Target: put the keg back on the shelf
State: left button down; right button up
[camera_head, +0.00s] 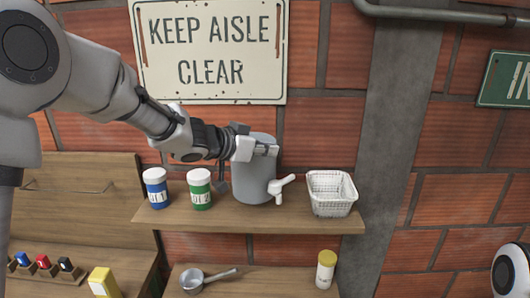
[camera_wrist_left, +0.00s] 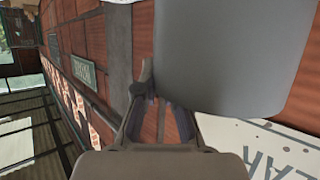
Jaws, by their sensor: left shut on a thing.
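The keg (camera_head: 252,182) is a grey cylinder with a white tap (camera_head: 280,187) at its lower right. It is upright at the upper wooden shelf (camera_head: 235,219), between the green-labelled jar and the wire basket. I cannot tell whether its base touches the board. My left gripper (camera_head: 264,149) comes in from the left and is shut on the keg near its top. In the left wrist view the keg (camera_wrist_left: 228,55) fills the upper right, beside the fingers. My right gripper is not in view.
A blue-labelled jar (camera_head: 156,187) and a green-labelled jar (camera_head: 200,188) stand left of the keg; a white wire basket (camera_head: 331,193) stands right. Below are a saucepan (camera_head: 193,280) and a yellow-capped jar (camera_head: 326,270). A sign (camera_head: 210,52) hangs above. The front shelf edge is clear.

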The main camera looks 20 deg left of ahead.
aim_at(275, 158)
pick_arm(q)
jog(key=shift+w+a+f+p, duration=0.15)
jog(key=shift+w+f, duration=0.5)
jog(key=shift+f, duration=0.25)
jog(key=shift+w+a+f+p, duration=0.1)
jog(key=shift+w+f+p, duration=0.05)
jog(key=shift+w+f, duration=0.6)
jog(key=shift+s+f, duration=0.1)
jog(key=shift+s, duration=0.1)
jog(key=c, duration=1.7)
grip_release()
jog(key=shift+f, duration=0.2)
jog(key=o, duration=0.4)
jog(key=shift+s, duration=0.1)
jog(key=shift+o, duration=0.2)
jog(key=shift+s, duration=0.1)
jog(key=shift+r, duration=0.15)
